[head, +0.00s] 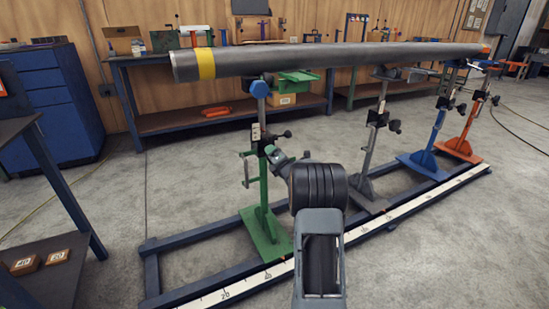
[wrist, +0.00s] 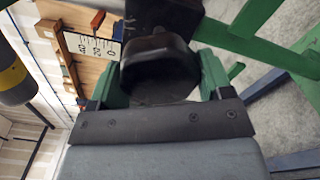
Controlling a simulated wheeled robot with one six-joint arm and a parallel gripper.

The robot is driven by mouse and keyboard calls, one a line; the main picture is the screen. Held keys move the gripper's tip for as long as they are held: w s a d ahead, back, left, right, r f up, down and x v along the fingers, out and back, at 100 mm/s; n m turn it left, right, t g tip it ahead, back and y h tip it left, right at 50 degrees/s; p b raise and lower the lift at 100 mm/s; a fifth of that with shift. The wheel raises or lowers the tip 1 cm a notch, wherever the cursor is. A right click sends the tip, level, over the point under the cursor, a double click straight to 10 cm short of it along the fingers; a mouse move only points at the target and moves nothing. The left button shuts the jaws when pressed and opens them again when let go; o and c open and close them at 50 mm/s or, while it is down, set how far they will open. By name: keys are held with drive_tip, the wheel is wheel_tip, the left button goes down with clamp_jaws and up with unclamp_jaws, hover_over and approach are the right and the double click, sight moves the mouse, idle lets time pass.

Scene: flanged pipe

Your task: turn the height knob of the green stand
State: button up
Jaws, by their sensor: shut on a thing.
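The green stand (head: 265,215) stands upright on the blue rail frame, under the near end of the grey pipe (head: 330,58). My gripper (head: 271,152) is at its post, about halfway up. In the wrist view, a black knob (wrist: 158,66) sits between the green-grey fingers of my gripper (wrist: 158,90), which are shut on it. The knob joins a dark block on the stand. In the head view my gripper covers part of the post, and a small black part (head: 287,134) shows just above it. A white scale plate (wrist: 95,47) shows beside the knob.
Grey (head: 377,150), blue (head: 432,140) and orange (head: 472,125) stands carry the pipe farther right. A white ruler strip (head: 400,215) runs along the frame. A dark table (head: 40,150) is at the left. Workbenches line the back wall.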

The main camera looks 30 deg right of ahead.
drive_tip(key=o, duration=0.9)
drive_tip(key=s+p, duration=0.1)
drive_tip(key=s, duration=0.3)
drive_tip(key=s+a+p, duration=0.1)
drive_tip(key=s, duration=0.4)
drive_tip(key=s+a+p, duration=0.1)
drive_tip(key=s, duration=0.3)
drive_tip(key=shift+s, duration=0.4)
drive_tip(key=s+a+r+m+g+h+p, duration=0.1)
drive_tip(key=a+r+m+g+p, duration=0.35)
drive_tip(key=r+p, duration=0.6)
drive_tip(key=a+r+m+g+p, duration=0.2)
drive_tip(key=a+r+m+p, duration=0.45)
drive_tip(key=r+p, duration=0.45)
drive_tip(key=s+a+r+m+g+y+p, duration=0.1)
drive_tip(key=s+a+r+m+g+p, duration=0.1)
drive_tip(key=s+a+r+p, duration=0.4)
drive_tip(key=s+a+r+m+g+y+p, duration=0.1)
drive_tip(key=s+a+r+m+g+p, duration=0.2)
drive_tip(key=s+a+r+m+p, duration=0.2)
drive_tip(key=s+a+r+m+g+y+p, duration=0.1)
drive_tip(key=s+a+r+m+g+p, duration=0.1)
drive_tip(key=s+a+r+p, duration=0.4)
drive_tip(key=shift+s+a+r+m+g+y+p, duration=0.25)
drive_tip(key=shift+s+r+m, duration=0.2)
drive_tip(key=shift+r, duration=0.25)
drive_tip(key=shift+s+a+r+m+g+y+p, duration=0.15)
drive_tip(key=shift+s+r+m+p, duration=0.1)
drive_tip(key=shift+s+r+m, duration=0.35)
